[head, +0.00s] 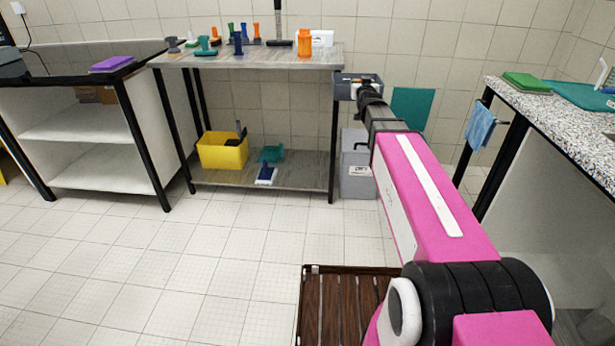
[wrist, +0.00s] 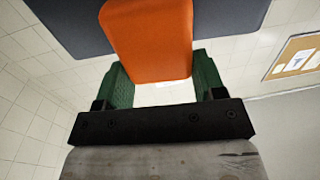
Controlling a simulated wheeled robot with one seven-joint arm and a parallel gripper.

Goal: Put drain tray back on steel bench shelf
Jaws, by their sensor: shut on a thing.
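My gripper (wrist: 162,92) is shut on an orange block-like part, and its green finger pads press on both sides of it. The orange part (wrist: 148,38) joins or lies against a slate-grey piece (wrist: 235,14), which looks like the drain tray. In the head view the slate-grey tray (head: 341,88) is held in the air at the end of my arm, by the right end of the steel bench. My wrist hides part of it. The steel bench (head: 250,60) has a low shelf (head: 215,178) near the floor.
A yellow bin (head: 222,151), a teal scoop (head: 270,154) and a blue-and-white item (head: 266,174) stand on the low shelf. Several bottles and tools cover the bench top. A grey container (head: 357,170) stands right of the bench. The shelf's right part is clear.

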